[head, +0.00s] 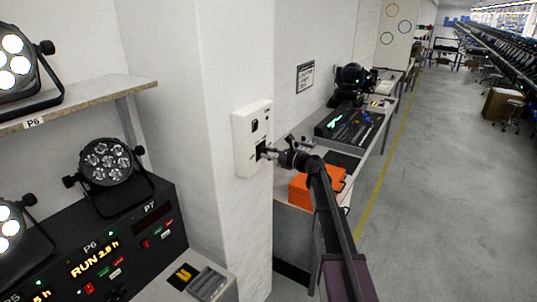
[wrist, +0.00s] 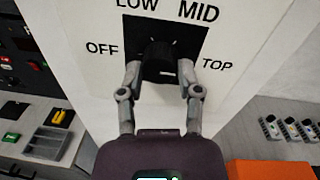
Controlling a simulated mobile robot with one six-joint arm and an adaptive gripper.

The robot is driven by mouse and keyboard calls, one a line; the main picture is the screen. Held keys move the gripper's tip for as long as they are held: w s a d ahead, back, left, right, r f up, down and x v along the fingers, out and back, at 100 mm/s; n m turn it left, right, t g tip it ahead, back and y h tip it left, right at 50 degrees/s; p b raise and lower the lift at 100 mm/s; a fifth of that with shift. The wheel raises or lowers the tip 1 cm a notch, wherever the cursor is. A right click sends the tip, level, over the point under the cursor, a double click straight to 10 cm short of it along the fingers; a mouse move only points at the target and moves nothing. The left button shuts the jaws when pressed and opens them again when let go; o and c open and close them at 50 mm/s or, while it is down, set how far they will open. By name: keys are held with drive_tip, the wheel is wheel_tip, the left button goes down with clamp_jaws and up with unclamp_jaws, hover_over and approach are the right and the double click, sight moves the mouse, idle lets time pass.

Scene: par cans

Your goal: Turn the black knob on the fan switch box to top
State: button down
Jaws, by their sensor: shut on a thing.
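The white fan switch box (head: 243,140) is fixed on the pillar and fills the upper middle of the wrist view (wrist: 85,45). Its black dial plate (wrist: 190,30) is marked OFF at left, LOW and MID along the upper edge, and TOP at right. The black knob (wrist: 158,50) stands out from the plate, with a small pale mark on its near face. Which label it points to I cannot tell. My gripper (wrist: 161,72) is shut on the knob, one finger on its left side and one on its right. In the head view my gripper (head: 268,153) partly hides the knob.
An orange box (head: 312,187) sits on the bench right of the pillar. A shelf and black panel with par cans (head: 107,163) stand at left. A grey tray (head: 207,282) lies below the switch box.

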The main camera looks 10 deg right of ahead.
drive_tip(key=shift+w, duration=0.1)
drive_tip(key=shift+c, duration=1.4)
unclamp_jaws()
drive_tip(key=v, duration=1.2)
